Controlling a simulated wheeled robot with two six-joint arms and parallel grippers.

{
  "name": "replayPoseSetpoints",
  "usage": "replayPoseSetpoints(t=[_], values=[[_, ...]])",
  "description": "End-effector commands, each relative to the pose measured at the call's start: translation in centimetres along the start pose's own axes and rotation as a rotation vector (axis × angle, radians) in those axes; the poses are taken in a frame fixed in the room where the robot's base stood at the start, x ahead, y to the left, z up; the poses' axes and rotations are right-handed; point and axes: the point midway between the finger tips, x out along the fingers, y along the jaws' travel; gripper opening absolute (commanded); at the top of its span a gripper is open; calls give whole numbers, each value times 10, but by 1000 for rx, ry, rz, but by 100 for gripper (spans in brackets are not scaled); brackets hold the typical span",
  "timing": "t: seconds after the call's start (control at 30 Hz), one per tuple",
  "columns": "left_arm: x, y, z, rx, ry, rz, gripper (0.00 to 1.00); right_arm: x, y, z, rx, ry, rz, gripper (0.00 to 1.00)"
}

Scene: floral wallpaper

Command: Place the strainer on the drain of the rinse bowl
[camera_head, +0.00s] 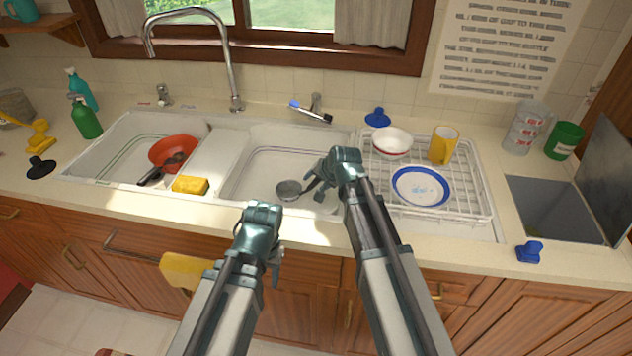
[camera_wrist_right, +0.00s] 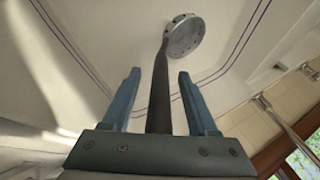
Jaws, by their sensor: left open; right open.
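A grey round head on a dark handle, which looks like the strainer (camera_head: 288,190), is in the front part of the right-hand sink bowl (camera_head: 262,160). In the right wrist view the strainer (camera_wrist_right: 184,36) shows small holes around its round head. My right gripper (camera_head: 318,180) is over that bowl, open, with the handle (camera_wrist_right: 160,90) running between its two fingers (camera_wrist_right: 160,95). I cannot tell whether the fingers touch it. My left gripper (camera_head: 262,215) is open and empty in front of the counter's edge. I cannot make out the bowl's drain.
A dish rack (camera_head: 470,190) at the right holds a white bowl (camera_head: 391,142), plate (camera_head: 421,186) and yellow cup (camera_head: 443,144). The faucet (camera_head: 233,75) stands behind the sinks.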

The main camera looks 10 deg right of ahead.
Motion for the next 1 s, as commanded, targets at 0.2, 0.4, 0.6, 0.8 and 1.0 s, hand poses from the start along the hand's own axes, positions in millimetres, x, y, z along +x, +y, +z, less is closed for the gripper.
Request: replayPoseSetpoints(t=[0.2, 0.4, 0.6, 0.8, 1.0], values=[[-7, -1, 0, 0, 0, 0, 47, -7, -2, -1, 0, 0, 0, 59], [-27, -3, 2, 0, 0, 0, 47, -31, -3, -2, 0, 0, 0, 59], [-56, -5, 3, 0, 0, 0, 47, -67, -4, -2, 1, 0, 0, 59], [-86, -8, 5, 0, 0, 0, 47, -104, -4, -2, 1, 1, 0, 59], [-99, -10, 6, 0, 0, 0, 47, -122, -2, -1, 1, 0, 0, 59]])
